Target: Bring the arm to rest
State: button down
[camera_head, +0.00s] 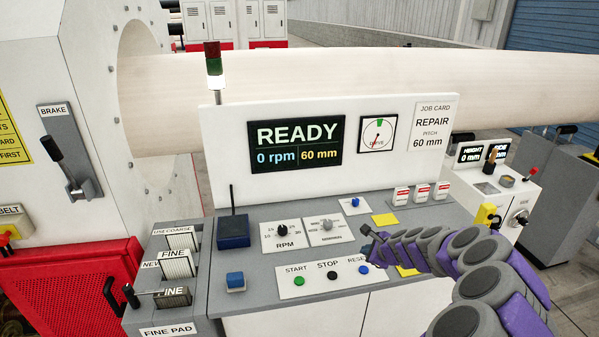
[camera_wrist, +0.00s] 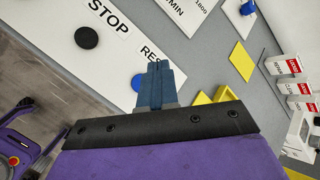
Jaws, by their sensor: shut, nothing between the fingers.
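My arm, purple and grey, reaches in from the lower right in the head view. My gripper (camera_head: 368,240) is at its end, above the control console (camera_head: 262,290), just above and right of the blue RESET button (camera_head: 363,270). In the wrist view my gripper (camera_wrist: 158,75) shows as two blue-grey fingers held together with nothing between them. The RESET button (camera_wrist: 138,83) lies just left of the fingertips there, partly beside them. I cannot tell how high the fingers are over the panel.
The black STOP button (camera_head: 332,275) and green START button (camera_head: 299,281) sit on the same strip. A display panel (camera_head: 225,150) reading READY, 0 rpm and 60 mm stands behind. Small red-and-white boxes (camera_head: 421,192) stand at right. A brake lever (camera_head: 75,175) is far left.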

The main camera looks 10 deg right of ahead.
jog(key=s+a+r+n+g+y, duration=0.1)
jog(key=s+a+r+n+y, duration=0.1)
jog(key=a+r+n, duration=0.4)
jog(key=s+a+r+n+g+y, duration=0.1)
jog(key=s+a+r, duration=0.2)
jog(key=a, duration=0.6)
jog(key=s+a+r+n+g, duration=0.35)
jog(key=s+a+n, duration=0.35)
jog(key=s+a, duration=0.25)
jog(key=s+r+n+g+h+b, duration=0.15)
jog(key=s+n, duration=0.45)
jog(key=s, duration=1)
jog(key=s+d+n+g+h, duration=0.2)
jog(key=s, duration=0.7)
jog(key=s+d+f+n+g+h, duration=0.1)
jog(key=s+d+n, duration=0.1)
jog(key=s, duration=0.7)
jog(key=shift+s+d+f+g+h, duration=0.15)
jog(key=shift+s+d+g+h, duration=0.2)
jog(key=shift+d, duration=0.45)
